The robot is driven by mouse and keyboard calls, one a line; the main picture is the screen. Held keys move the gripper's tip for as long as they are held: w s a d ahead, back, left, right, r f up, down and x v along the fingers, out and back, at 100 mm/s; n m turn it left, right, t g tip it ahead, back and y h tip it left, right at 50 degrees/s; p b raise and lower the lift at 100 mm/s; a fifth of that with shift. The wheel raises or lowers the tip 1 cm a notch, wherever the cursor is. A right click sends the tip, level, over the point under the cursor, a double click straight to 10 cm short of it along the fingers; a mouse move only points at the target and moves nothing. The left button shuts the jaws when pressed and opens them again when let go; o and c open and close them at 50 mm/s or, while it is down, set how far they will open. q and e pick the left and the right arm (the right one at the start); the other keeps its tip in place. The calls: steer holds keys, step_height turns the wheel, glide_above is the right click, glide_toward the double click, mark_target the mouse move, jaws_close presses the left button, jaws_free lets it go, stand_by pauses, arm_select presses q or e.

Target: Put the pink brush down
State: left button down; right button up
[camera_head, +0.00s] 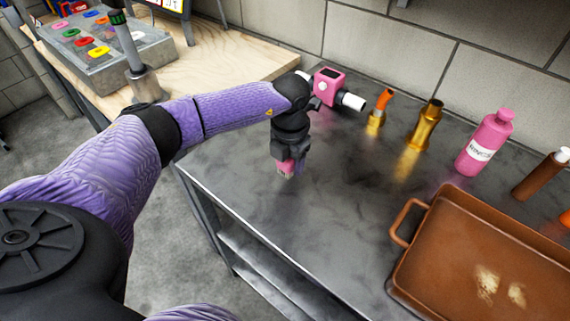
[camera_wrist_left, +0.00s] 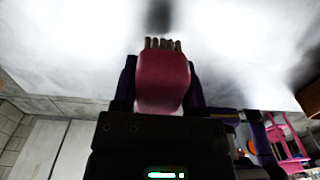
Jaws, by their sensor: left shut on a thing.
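The pink brush (camera_head: 287,167) is in my left gripper (camera_head: 289,158), over the left part of the dark metal table (camera_head: 300,220). My left gripper is shut on it and hides much of it in the head view. In the left wrist view the pink brush (camera_wrist_left: 163,82) sits between the dark fingers (camera_wrist_left: 160,95), with its bristles pointing away from the gripper. I cannot tell whether the bristles touch the tabletop. My right gripper is not in view.
A pink device (camera_head: 327,88) with a white nozzle, a gold holder (camera_head: 375,123), a gold bottle (camera_head: 426,125), a pink bottle (camera_head: 485,143) and a brown bottle (camera_head: 537,178) line the back. A brown tray (camera_head: 402,278) stands front right. The table's middle is clear.

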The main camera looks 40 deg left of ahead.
mark_target(289, 172)
arm_select(q)
step_height(289, 172, down, 4)
steer(key=shift+r+b, duration=0.2)
steer(key=shift+b, duration=0.3)
steer(key=shift+r, duration=0.15)
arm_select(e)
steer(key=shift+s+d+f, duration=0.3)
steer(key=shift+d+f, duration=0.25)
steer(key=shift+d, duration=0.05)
arm_select(q)
steer(key=c, duration=0.6)
jaws_free()
steer(key=o, duration=0.5)
steer(key=shift+c, duration=0.2)
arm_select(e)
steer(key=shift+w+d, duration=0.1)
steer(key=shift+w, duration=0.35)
arm_select(q)
step_height(289, 172, up, 12)
steer(key=p, duration=0.4)
steer(key=shift+r, duration=0.1)
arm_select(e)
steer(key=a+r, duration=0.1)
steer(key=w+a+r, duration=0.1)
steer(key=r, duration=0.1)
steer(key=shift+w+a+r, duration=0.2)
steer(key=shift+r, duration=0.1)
